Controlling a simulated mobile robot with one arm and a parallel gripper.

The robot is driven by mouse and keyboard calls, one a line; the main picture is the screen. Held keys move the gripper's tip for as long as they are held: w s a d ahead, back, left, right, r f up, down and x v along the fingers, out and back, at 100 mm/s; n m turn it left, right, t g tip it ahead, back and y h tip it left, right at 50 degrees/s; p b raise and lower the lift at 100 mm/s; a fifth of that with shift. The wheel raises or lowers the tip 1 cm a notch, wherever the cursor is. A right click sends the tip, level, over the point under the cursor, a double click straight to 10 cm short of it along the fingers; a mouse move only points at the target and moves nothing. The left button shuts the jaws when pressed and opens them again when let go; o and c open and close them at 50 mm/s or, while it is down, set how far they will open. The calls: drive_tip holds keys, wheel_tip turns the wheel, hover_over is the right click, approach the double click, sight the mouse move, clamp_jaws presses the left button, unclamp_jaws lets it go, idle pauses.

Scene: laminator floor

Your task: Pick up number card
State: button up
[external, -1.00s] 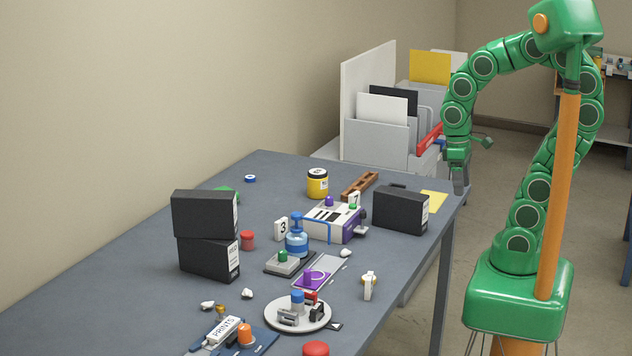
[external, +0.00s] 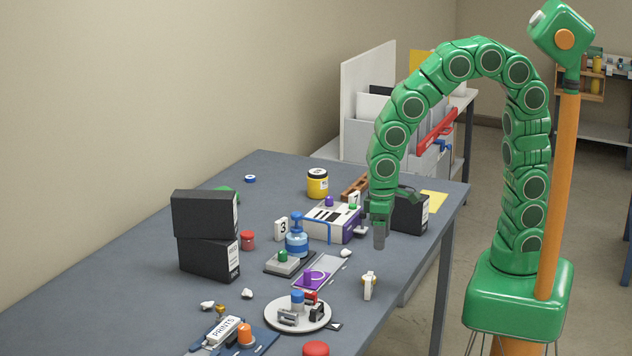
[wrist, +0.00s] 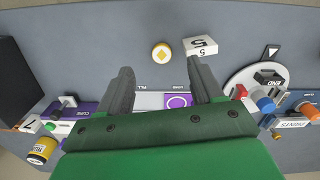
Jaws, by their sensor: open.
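Several white number cards stand on the bench. One marked 5 (wrist: 201,47) is beyond my right finger in the wrist view; a thin white upright piece (external: 368,287) at the table's right side in the external view seems to be it. A card marked 3 (external: 281,229) stands left of the blue pump bottle. Another card (external: 354,198), apparently marked 1, is at the white and purple laminator; it also shows in the wrist view (wrist: 30,124). My gripper (external: 379,241) is open and empty above the table, its fingers (wrist: 160,66) apart and pointing down.
A yellow round piece with a diamond (wrist: 161,52) lies beside the 5 card. A round white plate (external: 271,315) with small items is in front. Black boxes (external: 210,260) stand at left, another (external: 410,212) behind my gripper. A blue pump bottle (external: 296,240) stands mid-table.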

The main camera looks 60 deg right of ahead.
hover_over(369, 275)
wheel_tip(369, 275, down, 4)
drive_tip(key=shift+a+r+n, duration=0.1)
drive_tip(key=shift+n, duration=0.2)
drive_tip(key=shift+f, duration=3.9)
drive_tip(key=shift+c, duration=0.2)
drive_tip(key=c, duration=0.8)
drive_tip(key=shift+o, duration=0.2)
drive_tip(key=shift+r, duration=0.15)
